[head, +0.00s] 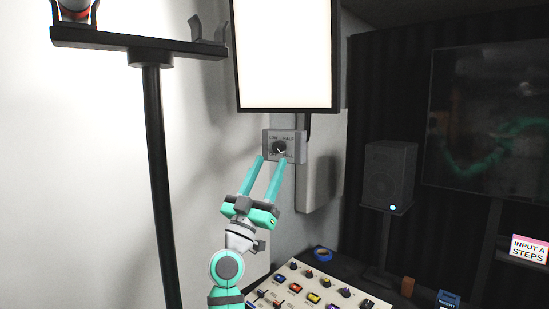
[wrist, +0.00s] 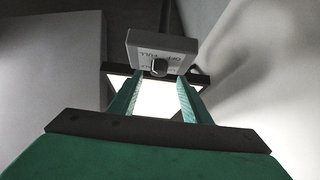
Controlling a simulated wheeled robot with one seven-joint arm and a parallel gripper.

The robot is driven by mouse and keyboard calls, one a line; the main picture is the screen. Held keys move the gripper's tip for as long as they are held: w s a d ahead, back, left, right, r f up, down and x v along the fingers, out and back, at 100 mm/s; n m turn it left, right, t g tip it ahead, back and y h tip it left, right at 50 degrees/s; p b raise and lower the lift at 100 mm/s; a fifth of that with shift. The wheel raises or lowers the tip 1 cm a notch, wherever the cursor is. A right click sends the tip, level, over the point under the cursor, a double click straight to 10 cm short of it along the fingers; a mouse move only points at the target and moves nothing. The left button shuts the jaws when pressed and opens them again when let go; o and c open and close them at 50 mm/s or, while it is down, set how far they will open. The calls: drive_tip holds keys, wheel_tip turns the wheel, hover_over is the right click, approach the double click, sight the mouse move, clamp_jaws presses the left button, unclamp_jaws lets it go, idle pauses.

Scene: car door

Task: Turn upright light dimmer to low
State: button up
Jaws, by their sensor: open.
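The dimmer (head: 298,137) is a small grey box with a round dark knob (head: 279,147) on its face, below a bright light panel (head: 287,55). Lettering around the knob includes LOW, HALF and FULL; which mark the knob points to is too small to tell. My gripper (head: 272,160) is open and empty, its two teal fingers pointing up at the box's lower part, just below the knob. In the wrist view the knob (wrist: 159,67) shows between and beyond the fingertips, with the dimmer box (wrist: 150,42) above. I see no clear contact.
A black stand (head: 158,180) with a shelf rises left of my arm. A console with several colored knobs (head: 330,282) and a blue tape roll (head: 323,254) lie below. A speaker (head: 390,175) and dark screen stand right. The space beside the fingers is clear.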

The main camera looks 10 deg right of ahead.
sight(277, 152)
drive_tip(key=shift+x, duration=2.1)
drive_tip(key=shift+d+f, duration=0.1)
drive_tip(key=shift+d, duration=0.05)
drive_tip(key=shift+c, duration=0.4)
drive_tip(key=c, duration=1)
drive_tip(key=shift+o, duration=0.2)
